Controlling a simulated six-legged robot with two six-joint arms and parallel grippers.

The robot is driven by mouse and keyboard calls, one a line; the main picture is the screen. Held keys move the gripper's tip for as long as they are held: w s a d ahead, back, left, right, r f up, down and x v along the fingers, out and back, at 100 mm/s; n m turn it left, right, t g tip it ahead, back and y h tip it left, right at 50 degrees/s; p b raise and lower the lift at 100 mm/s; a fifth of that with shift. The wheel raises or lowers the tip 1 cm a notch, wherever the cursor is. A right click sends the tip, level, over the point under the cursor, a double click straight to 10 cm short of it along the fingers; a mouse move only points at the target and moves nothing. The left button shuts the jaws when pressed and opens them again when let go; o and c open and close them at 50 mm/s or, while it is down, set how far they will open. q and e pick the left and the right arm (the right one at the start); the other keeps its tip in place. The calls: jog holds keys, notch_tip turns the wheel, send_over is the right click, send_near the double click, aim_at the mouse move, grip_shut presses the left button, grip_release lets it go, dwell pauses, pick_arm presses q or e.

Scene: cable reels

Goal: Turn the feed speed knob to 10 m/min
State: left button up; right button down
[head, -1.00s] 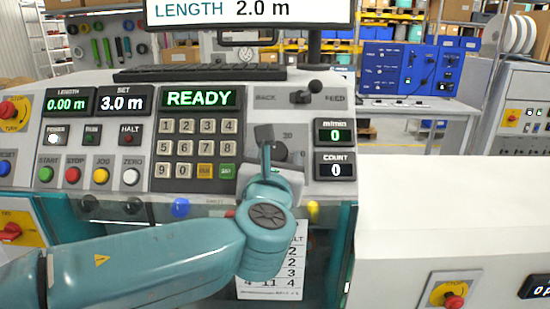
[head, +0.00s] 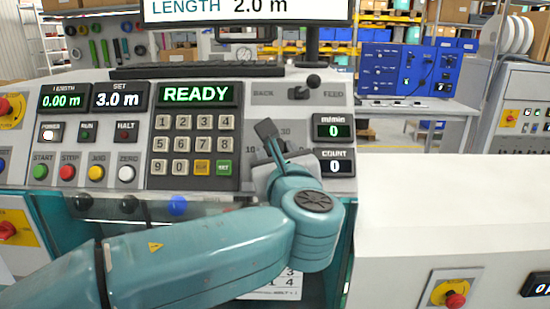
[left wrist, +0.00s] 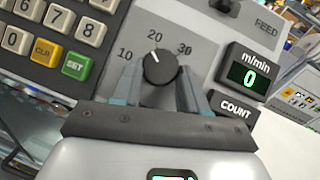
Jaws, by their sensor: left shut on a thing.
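The feed speed knob (left wrist: 160,68) is a round black dial with a white pointer mark, on the grey panel between the printed 10, 20 and 30. In the left wrist view its mark points up and slightly left, close to the 20. My left gripper (left wrist: 160,74) has one finger on each side of the knob and is shut on it. In the head view my left gripper (head: 270,143) covers most of the knob. The m/min display (head: 333,127) reads 0 and also shows in the left wrist view (left wrist: 249,73). My right gripper is not in view.
The keypad (head: 195,146) lies left of the knob. The COUNT display (head: 334,162) is at its right, and a black lever (head: 305,89) stands above, between BACK and FEED. A READY display (head: 196,94) is above the keypad. A red stop button (head: 455,299) is at lower right.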

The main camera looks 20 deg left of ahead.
pick_arm(q)
jog(key=n, duration=0.1)
jog(key=n+g+y+p, duration=0.1)
jog(key=n, duration=0.1)
jog(key=n+g+y, duration=0.1)
jog(key=n, duration=0.1)
jog(key=shift+w+d+r, duration=0.1)
jog(key=shift+d+r, duration=0.15)
jog(key=shift+d, duration=0.05)
jog(key=shift+w+d+r+n+g+y+p, duration=0.1)
jog(key=shift+n+g+y+p, duration=0.2)
jog(key=shift+n+g+p, duration=0.65)
jog(key=shift+w+n+g+y+p, duration=0.1)
jog(key=shift+n+g+y+p, duration=0.4)
jog(key=shift+n, duration=0.75)
jog(key=o, duration=1.1)
jog(key=shift+s, duration=0.1)
jog(key=shift+c, duration=0.2)
jog(key=shift+s, duration=0.1)
jog(key=shift+d, duration=0.1)
jog(key=b+v, duration=0.1)
jog(key=v, duration=1.5)
jog(key=shift+s+r, duration=0.15)
jog(key=shift+r, duration=0.05)
